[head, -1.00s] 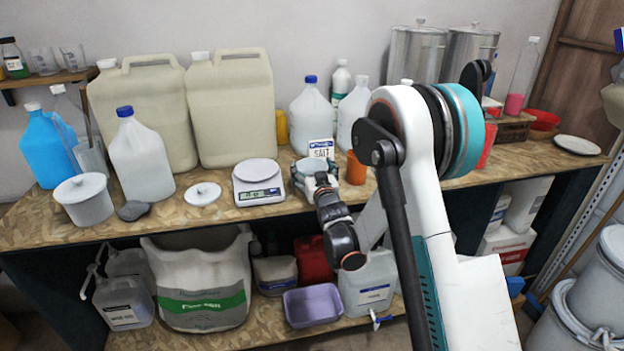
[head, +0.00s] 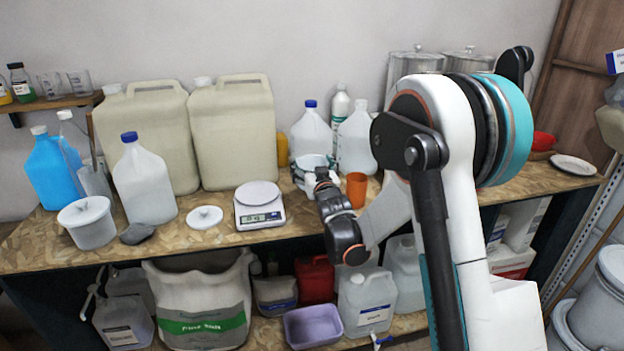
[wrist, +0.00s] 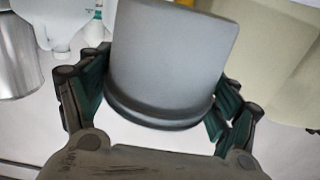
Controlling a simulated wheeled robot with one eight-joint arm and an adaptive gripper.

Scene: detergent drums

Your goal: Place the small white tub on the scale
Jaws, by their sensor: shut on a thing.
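The small white tub (head: 313,161) is held in my gripper (head: 311,180), above the workbench and to the right of the scale. In the wrist view the tub (wrist: 170,60) fills the middle, grey in shade, with the gripper fingers (wrist: 160,112) on both sides of it near its rim. That view looks upside down, so the tub appears upright. The scale (head: 260,219) stands on the bench, white with a round pan (head: 257,195) and a small display. The pan is empty. My gripper partly hides the tub in the head view.
An orange cup (head: 356,190) stands just right of my gripper. A white lid (head: 205,217) lies left of the scale, near a lidded white pail (head: 88,223). Large beige drums (head: 233,135) stand behind the scale. Jugs (head: 311,132) stand behind the tub.

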